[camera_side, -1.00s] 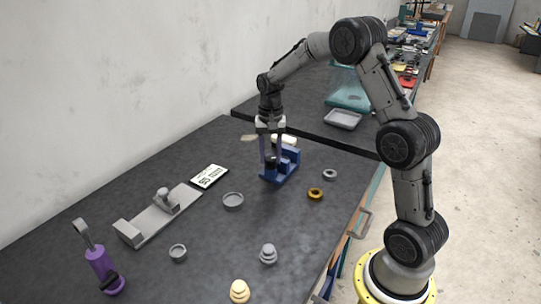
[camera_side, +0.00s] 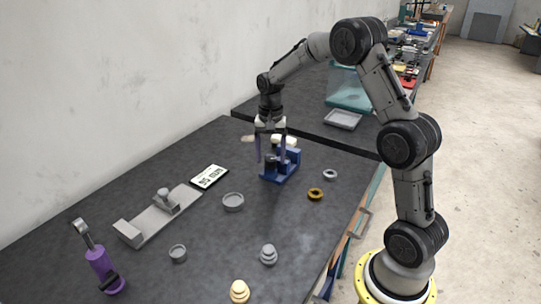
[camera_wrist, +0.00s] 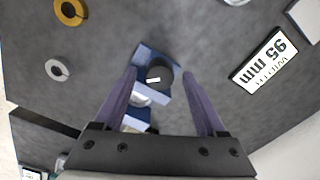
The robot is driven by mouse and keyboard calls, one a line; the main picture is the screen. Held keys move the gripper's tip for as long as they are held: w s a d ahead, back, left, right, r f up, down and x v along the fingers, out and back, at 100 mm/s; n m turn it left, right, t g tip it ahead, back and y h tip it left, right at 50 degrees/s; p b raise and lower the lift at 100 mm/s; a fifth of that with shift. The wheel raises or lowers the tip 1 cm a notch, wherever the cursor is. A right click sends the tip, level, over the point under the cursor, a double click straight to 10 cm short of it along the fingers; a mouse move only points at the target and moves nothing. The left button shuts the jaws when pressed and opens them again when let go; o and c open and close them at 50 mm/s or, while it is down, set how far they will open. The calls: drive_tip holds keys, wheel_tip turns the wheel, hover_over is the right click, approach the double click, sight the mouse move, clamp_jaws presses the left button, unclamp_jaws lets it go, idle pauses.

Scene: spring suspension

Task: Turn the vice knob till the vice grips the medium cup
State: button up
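The blue vice (camera_side: 281,174) stands on the dark bench under my gripper (camera_side: 270,160). In the wrist view, the vice's dark round knob (camera_wrist: 159,74) with a white mark sits between my fingers (camera_wrist: 158,74). The purple fingers are spread, with gaps visible on both sides of the knob. A pale metal round thing (camera_wrist: 143,97), probably the medium cup, shows between blue parts of the vice (camera_wrist: 145,52). It is partly hidden, so I cannot tell whether the jaws touch it.
A display (camera_side: 209,177) reads 95 mm. Two loose grey cups (camera_side: 233,201) (camera_side: 178,253), a grey slide gauge (camera_side: 158,215), a gold ring (camera_side: 315,194), a grey ring (camera_side: 330,174) and a purple tool (camera_side: 102,268) lie around. A raised bench edge (camera_side: 310,141) is behind the vice.

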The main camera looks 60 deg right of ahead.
sight(271, 159)
wheel_tip(271, 159, up, 14)
idle(0.6)
drive_tip(key=shift+f, duration=0.1)
